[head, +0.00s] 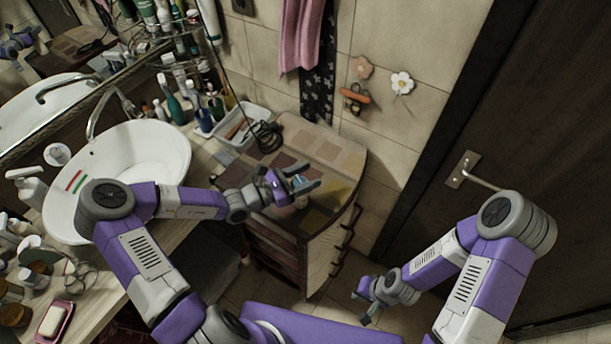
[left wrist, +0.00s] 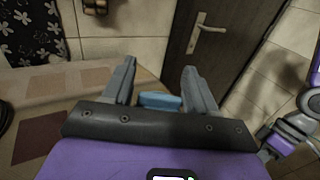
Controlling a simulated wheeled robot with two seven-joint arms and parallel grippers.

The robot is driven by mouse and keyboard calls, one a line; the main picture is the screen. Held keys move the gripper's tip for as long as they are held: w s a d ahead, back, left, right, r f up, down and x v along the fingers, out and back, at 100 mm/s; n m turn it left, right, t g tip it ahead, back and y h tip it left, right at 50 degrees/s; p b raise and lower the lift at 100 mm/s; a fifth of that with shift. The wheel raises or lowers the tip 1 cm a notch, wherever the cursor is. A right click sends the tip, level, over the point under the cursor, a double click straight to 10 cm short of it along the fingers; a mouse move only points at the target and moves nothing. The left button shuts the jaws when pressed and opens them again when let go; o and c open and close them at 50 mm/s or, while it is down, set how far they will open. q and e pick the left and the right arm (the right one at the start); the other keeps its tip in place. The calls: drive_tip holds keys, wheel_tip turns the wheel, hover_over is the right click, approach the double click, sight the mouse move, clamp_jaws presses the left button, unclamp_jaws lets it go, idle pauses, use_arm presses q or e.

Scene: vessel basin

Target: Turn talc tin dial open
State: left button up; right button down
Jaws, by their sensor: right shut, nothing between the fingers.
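A small light blue object (head: 299,182), which may be the talc tin, is at my left gripper (head: 306,188), over the wooden cabinet top. It also shows in the left wrist view (left wrist: 160,101), between the two spread fingers of my left gripper (left wrist: 158,85). My right gripper (head: 367,300) is shut and empty, low at the right, away from the cabinet.
The cabinet (head: 335,155) with a patchwork top stands against the tiled wall. Left of it are a white basin (head: 170,150), a white tray (head: 243,112) and a counter crowded with bottles. A dark door (head: 510,110) with a handle is at the right.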

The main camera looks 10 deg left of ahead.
sight(298, 180)
use_arm(q)
drive_tip(key=c, duration=0.7)
drive_tip(key=shift+m+g+h+p, duration=0.45)
drive_tip(key=shift+m+g+h, duration=0.3)
drive_tip(key=shift+g, duration=0.25)
drive_tip(key=shift+s+d+m+g+h, duration=0.15)
drive_tip(key=shift+m+g+h, duration=0.2)
drive_tip(key=shift+m+g, duration=0.3)
drive_tip(key=shift+s+m+g+h, duration=0.15)
drive_tip(key=shift+m+g+h, duration=0.2)
drive_tip(key=shift+g, duration=0.4)
drive_tip(key=o, duration=1)
drive_tip(key=v, duration=0.7)
drive_tip(key=shift+s+a, duration=0.1)
drive_tip(key=shift+a, duration=0.2)
drive_tip(key=shift+s+f, duration=0.1)
